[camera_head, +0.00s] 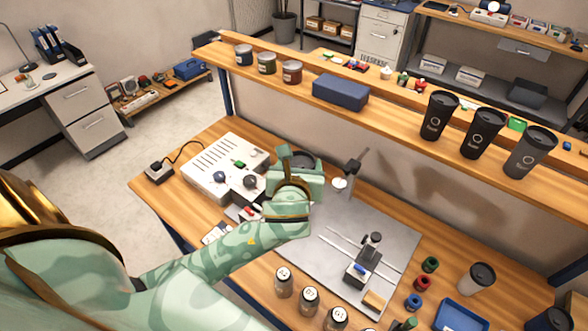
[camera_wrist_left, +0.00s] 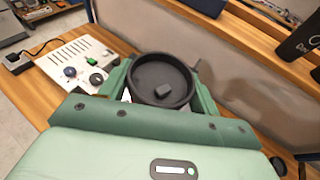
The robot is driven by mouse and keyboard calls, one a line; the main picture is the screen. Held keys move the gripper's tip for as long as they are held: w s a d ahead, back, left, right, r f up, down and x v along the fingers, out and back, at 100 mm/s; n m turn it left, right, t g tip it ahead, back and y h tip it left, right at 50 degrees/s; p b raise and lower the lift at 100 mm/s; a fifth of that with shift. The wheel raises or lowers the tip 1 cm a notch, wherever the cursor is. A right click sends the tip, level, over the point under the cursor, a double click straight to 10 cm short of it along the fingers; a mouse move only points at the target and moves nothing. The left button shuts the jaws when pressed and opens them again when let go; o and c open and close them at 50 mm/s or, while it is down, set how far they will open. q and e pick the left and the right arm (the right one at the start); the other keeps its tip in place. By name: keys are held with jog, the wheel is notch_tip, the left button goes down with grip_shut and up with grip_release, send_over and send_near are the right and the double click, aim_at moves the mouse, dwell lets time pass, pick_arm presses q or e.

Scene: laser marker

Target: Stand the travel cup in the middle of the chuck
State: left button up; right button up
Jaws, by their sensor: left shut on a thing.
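My left gripper (camera_head: 297,172) is shut on a black travel cup (camera_wrist_left: 160,72). In the left wrist view its round dark lid, with a small raised tab, sits between the green fingers (camera_wrist_left: 160,90). In the head view only a dark part of the cup (camera_head: 304,157) shows behind the gripper, and its lower body is hidden. The gripper is over the rear left part of the grey plate (camera_head: 390,225). I cannot make out the chuck or whether the cup touches anything below. My right gripper is not in view.
A white control box (camera_head: 215,165) stands close left of the gripper. A black fixture (camera_head: 368,258) is on the plate. Jars (camera_head: 309,300) line the front. Dark cups (camera_head: 483,132) stand on the raised shelf (camera_head: 400,130).

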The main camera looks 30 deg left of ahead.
pick_arm(q)
jog(key=w+a+f+b, duration=0.3)
jog(key=w+a+f, duration=0.4)
jog(key=w+f, duration=0.3)
notch_tip(320, 180, down, 3)
jog(key=shift+w+a+r, duration=0.2)
jog(key=shift+w+a, duration=0.05)
jog(key=shift+f, duration=0.1)
jog(key=o, duration=0.7)
jog(key=p+v, duration=0.1)
jog(key=v, duration=1.1)
